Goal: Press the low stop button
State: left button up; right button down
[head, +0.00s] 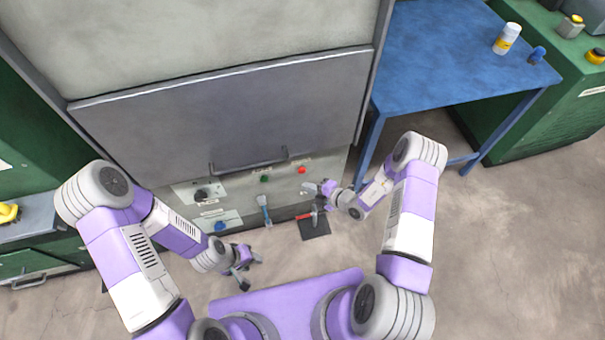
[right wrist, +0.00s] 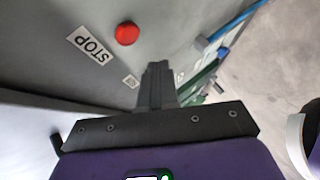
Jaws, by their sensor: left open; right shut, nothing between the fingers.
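A red button (head: 301,170) sits on the grey lower panel of the machine, right of a green button (head: 264,179). In the right wrist view a round red button (right wrist: 127,33) stands on the panel beside a white STOP label (right wrist: 90,44). My right gripper (head: 312,188) is in front of the panel, just below and right of the red button in the head view. Its closed fingers (right wrist: 158,75) point toward the panel, apart from the button in the picture, with nothing between them. My left gripper (head: 247,270) is open and empty, low above the floor.
A black knob (head: 201,195) and a blue button (head: 220,226) are on the panel's left. A blue-handled lever (head: 264,208) hangs right of them. A dark mat (head: 316,229) with a red part lies below my right gripper. A blue table (head: 430,60) stands right.

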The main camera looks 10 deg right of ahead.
jog(key=shift+w+b, duration=0.45)
jog(key=shift+w, duration=0.95)
jog(key=shift+w, duration=0.1)
dwell(0.9)
jog(key=shift+w, duration=0.35)
jog(key=shift+w+a+b, duration=0.1)
jog(key=shift+w+b, duration=0.3)
jog(key=shift+w, duration=0.15)
dwell(0.9)
jog(key=shift+s+p, duration=0.55)
jog(key=shift+s, duration=0.45)
jog(key=shift+s+p, duration=1.1)
jog(key=shift+s, duration=1.4)
